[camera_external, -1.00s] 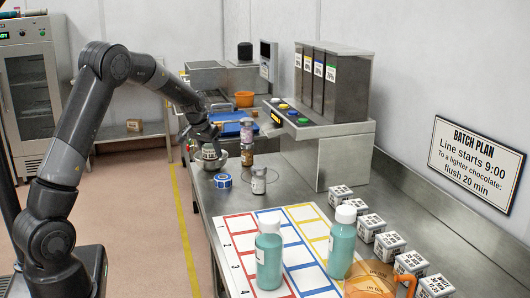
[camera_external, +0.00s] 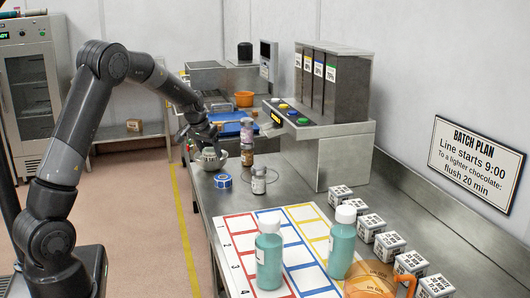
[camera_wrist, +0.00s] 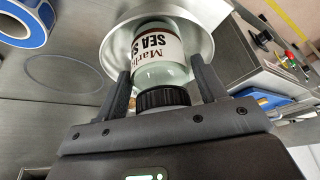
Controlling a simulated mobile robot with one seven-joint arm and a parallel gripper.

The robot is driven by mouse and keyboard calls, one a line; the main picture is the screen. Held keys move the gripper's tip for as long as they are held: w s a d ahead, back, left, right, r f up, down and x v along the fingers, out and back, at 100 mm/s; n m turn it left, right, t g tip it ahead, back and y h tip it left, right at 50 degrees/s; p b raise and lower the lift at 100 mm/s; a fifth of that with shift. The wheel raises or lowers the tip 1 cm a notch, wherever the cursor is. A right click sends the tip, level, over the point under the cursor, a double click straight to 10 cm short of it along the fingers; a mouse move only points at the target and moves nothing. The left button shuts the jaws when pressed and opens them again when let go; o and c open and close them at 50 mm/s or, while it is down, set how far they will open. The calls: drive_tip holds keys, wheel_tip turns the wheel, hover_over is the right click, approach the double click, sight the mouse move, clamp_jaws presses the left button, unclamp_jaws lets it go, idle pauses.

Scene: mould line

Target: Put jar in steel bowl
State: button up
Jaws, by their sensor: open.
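A jar with a pale green-grey body, white label and black lid (camera_wrist: 155,58) shows in the wrist view, its base end within the outline of the steel bowl (camera_wrist: 207,48). Its lid points back toward my gripper (camera_wrist: 160,72). The two fingers stand open on either side of the jar, with a gap visible beside it. In the external view the bowl (camera_external: 212,165) is at the bench's left edge, under my gripper (camera_external: 207,146). The jar is small and partly hidden there. I cannot tell whether it rests on the bowl's floor or is tilted.
A blue tape roll (camera_external: 222,181) and small jars (camera_external: 258,182) stand close to the bowl; stacked jars (camera_external: 247,145) stand behind. A grey dispenser machine (camera_external: 340,120) is to the right. Two teal bottles (camera_external: 269,255) stand on the coloured grid sheet at the front.

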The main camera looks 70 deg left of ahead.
drive_tip(key=v, duration=1)
drive_tip(key=shift+r, duration=0.2)
drive_tip(key=shift+s+d, duration=0.1)
drive_tip(key=s+d+r+m+t+h, duration=0.15)
drive_tip(key=d+r, duration=0.25)
drive_tip(key=d, duration=0.9)
drive_tip(key=s+d+r+m, duration=0.2)
drive_tip(key=d+r, duration=0.2)
drive_tip(key=d, duration=1)
drive_tip(key=s+d+f+m, duration=0.1)
drive_tip(key=s+d+m, duration=0.1)
drive_tip(key=s+d, duration=0.6)
drive_tip(key=s+d+f+m+h, duration=0.1)
drive_tip(key=s+d+f+m, duration=0.1)
drive_tip(key=s+d, duration=0.6)
drive_tip(key=shift+d+f+m+t, duration=0.35)
drive_tip(key=shift+d, duration=0.4)
